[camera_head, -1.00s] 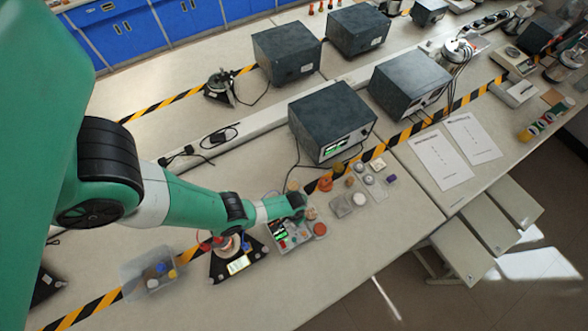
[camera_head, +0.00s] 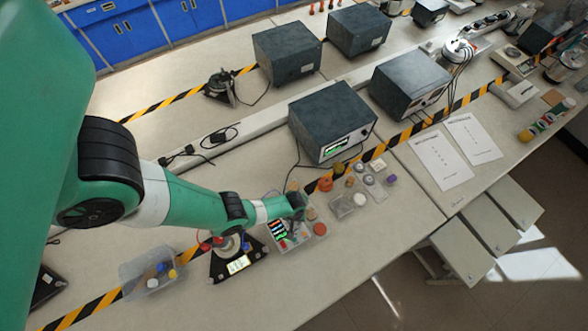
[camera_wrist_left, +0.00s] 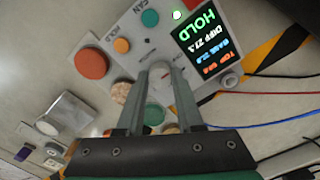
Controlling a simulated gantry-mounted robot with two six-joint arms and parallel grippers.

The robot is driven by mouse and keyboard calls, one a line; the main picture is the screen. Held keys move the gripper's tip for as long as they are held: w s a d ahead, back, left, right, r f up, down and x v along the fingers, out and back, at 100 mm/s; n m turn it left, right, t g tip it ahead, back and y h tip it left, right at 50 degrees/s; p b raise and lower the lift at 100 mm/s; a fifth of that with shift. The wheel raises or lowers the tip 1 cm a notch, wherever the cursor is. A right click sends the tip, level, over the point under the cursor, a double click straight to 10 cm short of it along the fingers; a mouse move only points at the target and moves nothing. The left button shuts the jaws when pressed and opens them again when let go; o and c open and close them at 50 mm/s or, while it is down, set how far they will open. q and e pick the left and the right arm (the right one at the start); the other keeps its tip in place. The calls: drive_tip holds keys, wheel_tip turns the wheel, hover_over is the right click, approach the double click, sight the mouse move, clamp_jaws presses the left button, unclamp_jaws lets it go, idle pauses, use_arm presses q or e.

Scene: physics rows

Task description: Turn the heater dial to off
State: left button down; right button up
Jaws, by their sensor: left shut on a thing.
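The heater's control panel (camera_head: 300,240) lies on the bench below my left arm's end in the head view. It also shows in the left wrist view (camera_wrist_left: 125,22), with a lit screen (camera_wrist_left: 202,42) reading HOLD above coloured lines. A pale grey dial (camera_wrist_left: 158,68) sits between the tips of my left gripper (camera_wrist_left: 161,75), which is shut on it. Its pointer marking is hidden by the fingers. In the head view my left gripper (camera_head: 297,203) is over the panel's upper edge, and the dial is hidden there.
A black-based device (camera_head: 238,264) and a clear bin (camera_head: 150,278) stand left of the panel. Bench room is clear below the panel.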

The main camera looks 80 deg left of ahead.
idle(0.5)
use_arm(q)
drive_tip(key=c, duration=0.5)
unclamp_jaws()
drive_tip(key=shift+c, duration=0.2)
